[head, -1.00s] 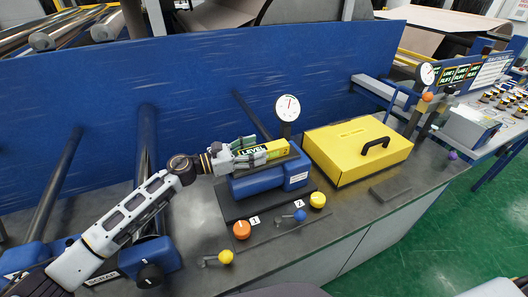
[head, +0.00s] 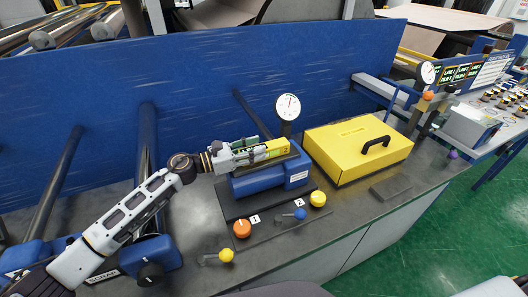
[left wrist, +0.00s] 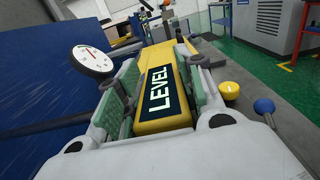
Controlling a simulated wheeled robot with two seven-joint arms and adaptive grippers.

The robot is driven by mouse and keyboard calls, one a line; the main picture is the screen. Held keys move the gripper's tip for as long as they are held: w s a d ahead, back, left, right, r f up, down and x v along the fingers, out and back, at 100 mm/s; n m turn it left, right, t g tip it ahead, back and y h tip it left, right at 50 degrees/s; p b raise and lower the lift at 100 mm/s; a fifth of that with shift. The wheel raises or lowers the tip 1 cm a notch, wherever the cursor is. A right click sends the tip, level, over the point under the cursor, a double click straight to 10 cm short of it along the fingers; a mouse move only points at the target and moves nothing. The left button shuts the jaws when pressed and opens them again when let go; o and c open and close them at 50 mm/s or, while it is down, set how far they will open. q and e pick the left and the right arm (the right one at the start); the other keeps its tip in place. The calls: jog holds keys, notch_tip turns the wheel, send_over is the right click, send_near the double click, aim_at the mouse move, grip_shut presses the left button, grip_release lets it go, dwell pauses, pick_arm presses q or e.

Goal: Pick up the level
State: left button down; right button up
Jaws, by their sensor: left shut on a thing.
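The level is a yellow bar with a dark label reading LEVEL. In the head view the level (head: 277,148) lies along the top of a blue block (head: 262,180) on the bench. My left gripper (head: 250,154) is shut on the level, its fingers on both sides of the bar. In the left wrist view the level (left wrist: 160,92) sits between the green pads of my left gripper (left wrist: 160,95), with its label facing the camera. I cannot tell whether the level touches the block. My right gripper is not in view.
A round gauge (head: 288,107) stands just behind the level. A yellow box (head: 345,153) with a black handle is to the right. Orange (head: 242,229) and yellow (head: 318,199) knobs and a blue-balled lever (head: 300,214) are in front. A blue panel (head: 200,85) rises behind.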

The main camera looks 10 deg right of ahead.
pick_arm(q)
jog(key=shift+r, duration=0.6)
notch_tip(320, 180, up, 7)
jog(key=shift+r+b, duration=0.15)
jog(key=shift+b, duration=0.15)
jog(key=shift+r, duration=0.85)
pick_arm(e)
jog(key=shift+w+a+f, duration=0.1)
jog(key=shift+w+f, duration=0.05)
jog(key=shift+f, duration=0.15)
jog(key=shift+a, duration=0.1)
